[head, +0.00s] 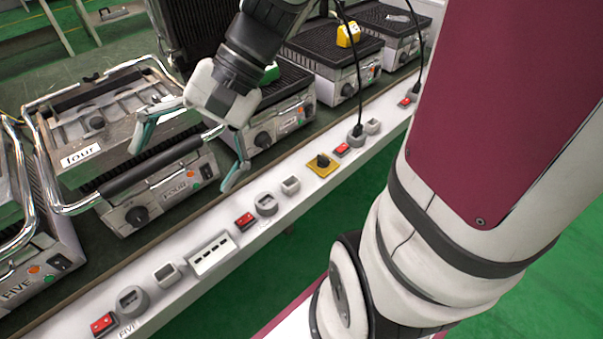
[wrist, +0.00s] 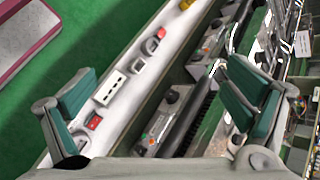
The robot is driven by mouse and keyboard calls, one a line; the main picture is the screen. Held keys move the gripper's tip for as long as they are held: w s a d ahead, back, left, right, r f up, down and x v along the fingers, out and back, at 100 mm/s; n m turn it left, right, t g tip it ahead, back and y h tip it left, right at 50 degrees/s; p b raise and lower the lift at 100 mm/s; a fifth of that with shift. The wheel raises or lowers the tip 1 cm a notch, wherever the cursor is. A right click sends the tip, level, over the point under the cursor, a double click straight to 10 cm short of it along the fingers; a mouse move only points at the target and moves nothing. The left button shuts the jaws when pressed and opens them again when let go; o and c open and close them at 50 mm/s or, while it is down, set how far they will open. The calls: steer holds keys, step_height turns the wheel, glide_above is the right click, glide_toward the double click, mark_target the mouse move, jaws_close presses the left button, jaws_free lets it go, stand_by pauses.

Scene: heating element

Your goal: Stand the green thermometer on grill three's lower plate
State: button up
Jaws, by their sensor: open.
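The grill to the right of grill four, which I take as grill three (head: 285,118), has a dark ridged lower plate (head: 291,78). Its number is not readable. A green block-like thing, likely the green thermometer (head: 270,73), is over that plate at its left part. My gripper's wrist partly hides it, so I cannot tell if it stands upright. My gripper (head: 184,166) is open and empty, with its fingers spread above the right side of grill four (head: 165,190). The wrist view shows the open fingers (wrist: 158,105) with nothing between them. I cannot make out the thermometer there.
Grill four has its lid down and chrome handles sticking out. A raised dark ridged lid (head: 195,30) stands behind my gripper. A yellow thermometer-like block (head: 348,34) sits on the grill farther right. A white ledge with red switches (head: 245,220) and sockets runs along the front.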

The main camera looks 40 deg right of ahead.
steer(key=s+d+r+n+h, duration=0.1)
steer(key=s+d+n+h, duration=0.3)
steer(key=s, duration=0.3)
steer(key=s+d+r+n+h, duration=0.1)
steer(key=s+d+n+h, duration=0.2)
steer(key=s, duration=0.5)
steer(key=shift+d+r+n+t+h, duration=0.15)
steer(key=shift+d+n+t+h, duration=0.25)
steer(key=shift+d+h, duration=0.45)
steer(key=shift+a, duration=0.1)
step_height(320, 180, up, 14)
steer(key=t+p, duration=0.2)
steer(key=p, duration=1)
steer(key=shift+d+t, duration=0.2)
steer(key=shift+t, duration=0.1)
